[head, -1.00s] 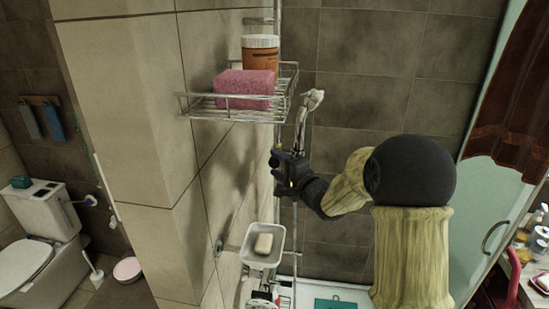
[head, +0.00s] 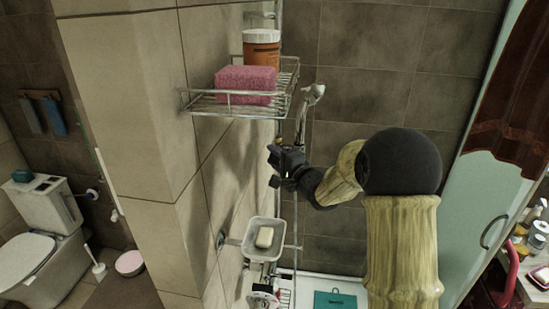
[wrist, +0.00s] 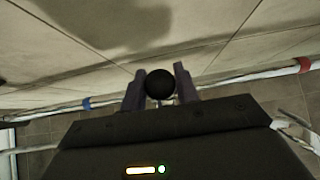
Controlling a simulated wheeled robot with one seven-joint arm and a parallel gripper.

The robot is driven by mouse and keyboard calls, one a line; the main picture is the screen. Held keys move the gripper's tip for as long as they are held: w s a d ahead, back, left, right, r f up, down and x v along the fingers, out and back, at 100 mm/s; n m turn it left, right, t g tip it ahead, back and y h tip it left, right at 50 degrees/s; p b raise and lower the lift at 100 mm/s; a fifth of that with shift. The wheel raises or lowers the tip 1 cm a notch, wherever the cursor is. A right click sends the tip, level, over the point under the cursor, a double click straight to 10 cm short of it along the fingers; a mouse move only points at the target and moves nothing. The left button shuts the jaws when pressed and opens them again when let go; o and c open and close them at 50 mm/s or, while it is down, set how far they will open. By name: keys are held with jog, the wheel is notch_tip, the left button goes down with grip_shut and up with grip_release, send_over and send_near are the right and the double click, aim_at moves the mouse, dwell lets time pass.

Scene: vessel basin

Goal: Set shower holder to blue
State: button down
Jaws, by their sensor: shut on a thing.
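My gripper (wrist: 160,88) is shut on a round black knob (wrist: 159,84), which sits between its two fingers in the wrist view. I take the knob to be part of the shower holder; the rest of the holder is hidden behind my gripper. A pale rail crosses the wrist view, with a blue band (wrist: 88,103) left of the knob and a red band (wrist: 303,65) to the right. The knob lies between the bands. In the head view my gripper (head: 274,166) is at the vertical rail, below the chrome shower head (head: 315,91).
A wire shelf (head: 215,109) with a pink sponge (head: 246,79) and an orange jar (head: 262,50) is above my gripper. A soap dish (head: 279,238) is below it. A tiled wall (head: 135,150) stands close on the left.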

notch_tip(320, 180, down, 16)
jog(key=b, duration=1)
jog(key=shift+d, duration=0.1)
jog(key=c, duration=1.2)
grip_release()
jog(key=shift+o, duration=0.5)
jog(key=b+v, duration=0.3)
jog(key=v, duration=1.4)
jog(key=shift+s+b, duration=0.25)
jog(key=shift+b, duration=0.15)
jog(key=shift+d, duration=0.2)
